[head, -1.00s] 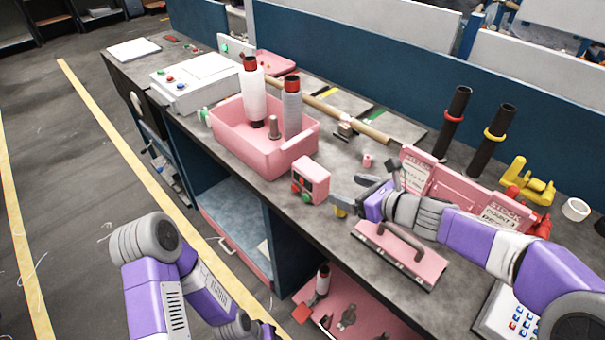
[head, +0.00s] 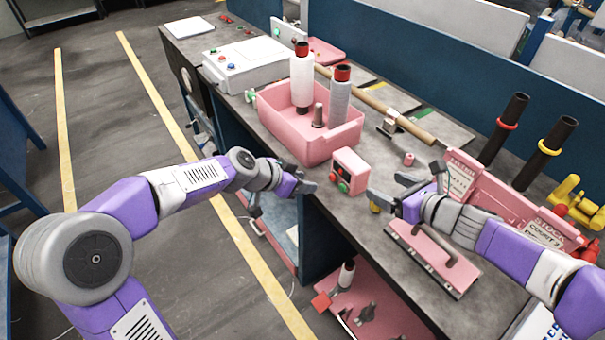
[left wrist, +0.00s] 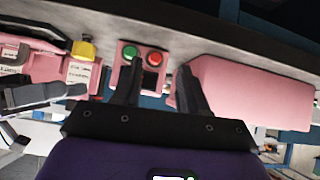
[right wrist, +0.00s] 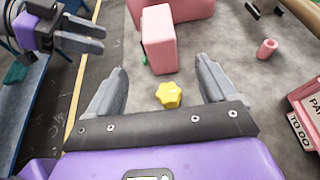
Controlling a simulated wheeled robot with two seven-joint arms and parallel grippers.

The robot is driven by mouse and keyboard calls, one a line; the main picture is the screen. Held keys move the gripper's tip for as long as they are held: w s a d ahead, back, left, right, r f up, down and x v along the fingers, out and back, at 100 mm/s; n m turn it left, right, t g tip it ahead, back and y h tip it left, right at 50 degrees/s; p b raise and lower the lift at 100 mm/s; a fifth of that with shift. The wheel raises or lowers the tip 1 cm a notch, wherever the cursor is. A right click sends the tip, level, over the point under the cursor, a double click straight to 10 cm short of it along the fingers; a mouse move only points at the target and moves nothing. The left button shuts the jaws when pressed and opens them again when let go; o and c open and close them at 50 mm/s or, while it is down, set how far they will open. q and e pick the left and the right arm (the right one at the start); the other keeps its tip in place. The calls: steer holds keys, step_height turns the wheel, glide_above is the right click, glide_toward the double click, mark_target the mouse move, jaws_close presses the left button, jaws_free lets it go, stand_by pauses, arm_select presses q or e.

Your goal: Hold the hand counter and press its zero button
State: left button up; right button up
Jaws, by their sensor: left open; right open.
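The hand counter looks to be the small pink box (head: 350,170) with a red and a green button, standing upright near the table's front edge. In the left wrist view the counter (left wrist: 153,80) shows its buttons and a dark window, partly behind one finger. My left gripper (head: 311,180) is open, just left of the counter, off the table edge, apart from it. My right gripper (head: 386,188) is open to the right of the counter. In the right wrist view the counter (right wrist: 160,38) stands beyond the open fingers. Nothing is held.
A small yellow knob (right wrist: 168,95) lies between the right fingers' bases. A pink bin (head: 300,145) with spools stands behind left. A pink handled tool (head: 432,258) lies at front right, and pink card boxes (head: 490,205) stand behind it. A small pink cylinder (head: 408,159) sits behind the right gripper.

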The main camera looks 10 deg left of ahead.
mark_target(364, 175)
steer(key=shift+w+a+f, duration=0.25)
steer(key=shift+w+a, duration=0.05)
steer(key=shift+a, duration=0.05)
arm_select(q)
step_height(364, 175, up, 2)
steer(key=shift+d+r+m, duration=0.1)
steer(key=shift+r+m, duration=0.1)
steer(key=shift+m, duration=0.1)
arm_select(e)
steer(key=x, duration=0.6)
steer(key=shift+w+a, duration=0.15)
steer(key=shift+w, duration=0.05)
